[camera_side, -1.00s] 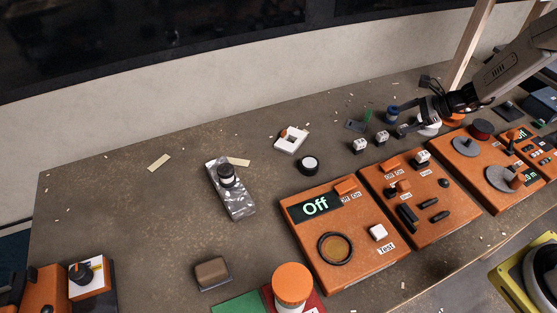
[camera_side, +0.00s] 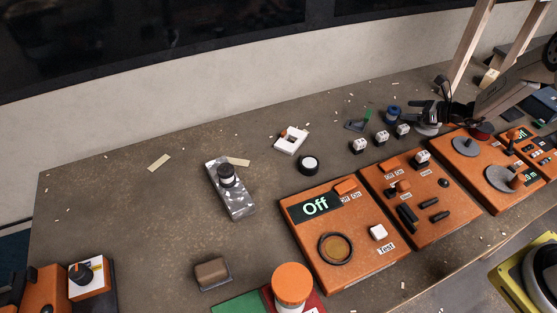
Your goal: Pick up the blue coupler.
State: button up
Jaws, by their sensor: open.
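The blue coupler (camera_side: 392,114) stands on the bench at the back right, a small dark blue round piece. My gripper (camera_side: 411,113) is just to the right of it, with its dark fingers low over the bench. The jaws are open and the coupler stands clear at their left end. I cannot tell from this angle whether a finger touches it or how far it lies between the fingers.
Several small white blocks (camera_side: 382,138) stand in front of the coupler. A dark flat piece with a green part (camera_side: 356,125) lies to its left. Orange control boxes (camera_side: 345,235) line the front. The bench's left half has free room.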

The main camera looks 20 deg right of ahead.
aim_at(394, 108)
jog(key=shift+x, duration=2.85)
jog(key=shift+c, duration=0.2)
jog(key=c, duration=1.3)
jog(key=shift+r, duration=0.1)
jog(key=shift+r, duration=0.75)
jog(key=s+a+r, duration=0.1)
jog(key=s+r, duration=0.2)
jog(key=s, duration=0.1)
jog(key=s+a+r, duration=0.1)
jog(key=s+r, duration=0.3)
jog(key=s, duration=0.1)
jog(key=s+a+r, duration=0.1)
jog(key=s+r, duration=0.3)
jog(key=shift+s+a+r, duration=0.15)
jog(key=shift+s+a, duration=0.05)
jog(key=shift+s, duration=0.15)
